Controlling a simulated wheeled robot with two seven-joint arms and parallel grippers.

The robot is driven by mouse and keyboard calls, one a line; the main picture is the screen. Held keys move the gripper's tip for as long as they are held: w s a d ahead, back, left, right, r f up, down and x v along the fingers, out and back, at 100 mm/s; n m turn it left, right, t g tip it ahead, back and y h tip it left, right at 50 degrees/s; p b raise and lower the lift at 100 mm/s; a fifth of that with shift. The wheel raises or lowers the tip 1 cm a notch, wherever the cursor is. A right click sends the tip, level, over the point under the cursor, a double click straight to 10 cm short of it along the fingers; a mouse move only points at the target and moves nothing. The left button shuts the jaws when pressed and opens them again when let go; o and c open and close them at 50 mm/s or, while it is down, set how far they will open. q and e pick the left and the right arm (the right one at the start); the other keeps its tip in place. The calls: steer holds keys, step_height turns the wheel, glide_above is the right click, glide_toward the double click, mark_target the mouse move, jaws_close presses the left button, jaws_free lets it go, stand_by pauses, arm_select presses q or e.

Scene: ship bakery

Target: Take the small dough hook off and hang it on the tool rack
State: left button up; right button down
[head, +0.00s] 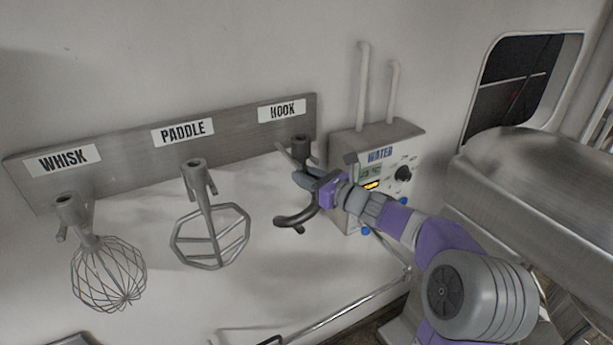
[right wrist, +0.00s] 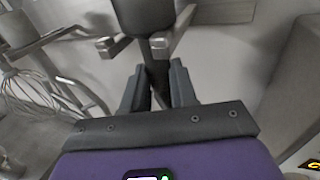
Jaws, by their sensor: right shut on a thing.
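The dark grey dough hook (head: 297,219) is upright under the HOOK label (head: 282,111), its curved end pointing down. My right gripper (head: 318,186) is shut on its shaft. In the right wrist view, my right gripper's fingers (right wrist: 158,95) flank the dark shaft (right wrist: 158,72). The hook's thick collar (right wrist: 145,14) is between the two prongs of a holder on the tool rack (head: 230,137). I cannot tell whether the collar bears on the prongs. My left gripper is not in view.
A whisk (head: 108,275) and a paddle (head: 210,236) hang on the rack to the left. A WATER control box (head: 405,150) with pipes stands close to the right of the hook. A large metal machine (head: 540,180) is at the far right.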

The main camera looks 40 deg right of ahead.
steer(key=shift+r, duration=0.2)
steer(key=c, duration=0.9)
jaws_free()
steer(key=shift+o, duration=0.5)
steer(key=shift+f, duration=0.25)
steer(key=b+v, duration=0.1)
steer(key=v, duration=0.6)
steer(key=shift+s, duration=0.35)
steer(key=shift+r, duration=0.1)
